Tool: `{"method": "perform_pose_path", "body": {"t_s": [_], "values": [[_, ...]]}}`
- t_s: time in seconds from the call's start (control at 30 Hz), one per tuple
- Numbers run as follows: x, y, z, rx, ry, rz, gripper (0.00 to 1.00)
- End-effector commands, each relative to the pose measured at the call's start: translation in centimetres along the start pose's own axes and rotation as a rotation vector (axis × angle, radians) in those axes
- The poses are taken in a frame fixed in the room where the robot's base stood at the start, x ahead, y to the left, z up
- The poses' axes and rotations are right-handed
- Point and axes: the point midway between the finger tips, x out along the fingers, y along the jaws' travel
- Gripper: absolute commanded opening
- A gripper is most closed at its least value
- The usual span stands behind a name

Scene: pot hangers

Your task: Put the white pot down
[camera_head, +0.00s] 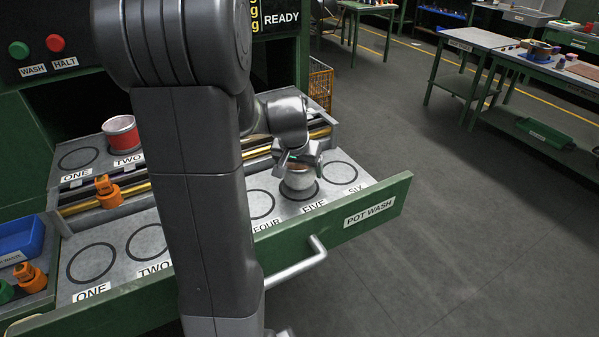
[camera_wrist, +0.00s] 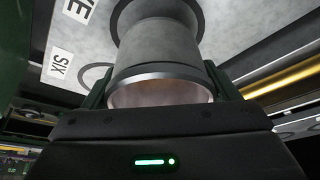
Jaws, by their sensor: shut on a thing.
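The white pot (camera_head: 300,181) is upright over the circle marked FIVE in the open drawer. My gripper (camera_head: 299,157) comes down from above and is shut on the pot's upper part. In the wrist view the pot (camera_wrist: 161,52) looks pale grey, with its open rim facing the camera and one green finger on each side. Its base lies within the dark ring of circle FIVE. I cannot tell for sure whether it touches the drawer floor.
The drawer front (camera_head: 365,208) is green with a handle (camera_head: 297,268). A red pot (camera_head: 122,134) stands at the back row's TWO. An orange object (camera_head: 107,191) sits on the divider. Circle SIX (camera_head: 345,172) is empty. My arm hides the drawer's middle.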

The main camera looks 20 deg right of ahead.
Motion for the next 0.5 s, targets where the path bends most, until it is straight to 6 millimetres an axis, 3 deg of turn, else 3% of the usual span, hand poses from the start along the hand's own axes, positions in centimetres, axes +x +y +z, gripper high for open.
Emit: {"method": "perform_pose_path", "body": {"t_s": [0.13, 0.5], "values": [[1.5, 0.0, 0.6, -0.001, -0.001, 0.001, 0.53], [2.0, 0.0, 0.8, -0.001, 0.001, 0.0, 0.53]]}}
